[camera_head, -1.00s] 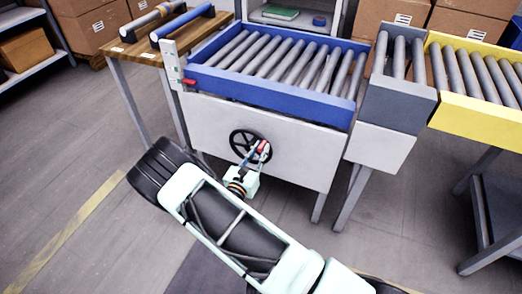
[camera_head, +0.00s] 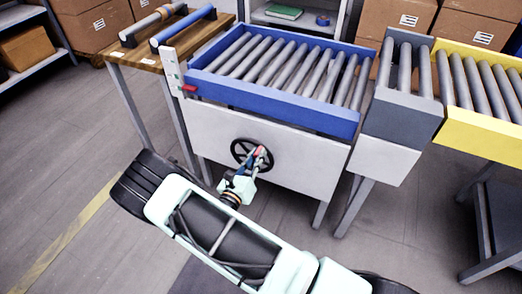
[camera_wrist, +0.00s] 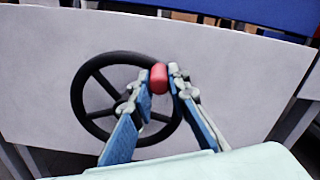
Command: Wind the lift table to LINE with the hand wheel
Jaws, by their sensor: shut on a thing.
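The lift table has a blue tray (camera_head: 275,98) of grey rollers above a white front panel (camera_head: 300,165). The black hand wheel (camera_head: 236,146) is on that panel and also shows in the wrist view (camera_wrist: 78,92). Its red knob (camera_wrist: 158,78) is at the wheel's upper right. My gripper (camera_wrist: 163,75) is shut on the knob, one finger on each side. A pale scale plate (camera_head: 172,72) stands at the tray's left end, with a red pointer (camera_head: 189,88) near its lower part. The scale's lettering is too small to read.
A grey roller section (camera_head: 400,110) and a yellow roller conveyor (camera_head: 475,125) stand at the right. Cardboard boxes and shelves are behind. The floor at the lower left is clear.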

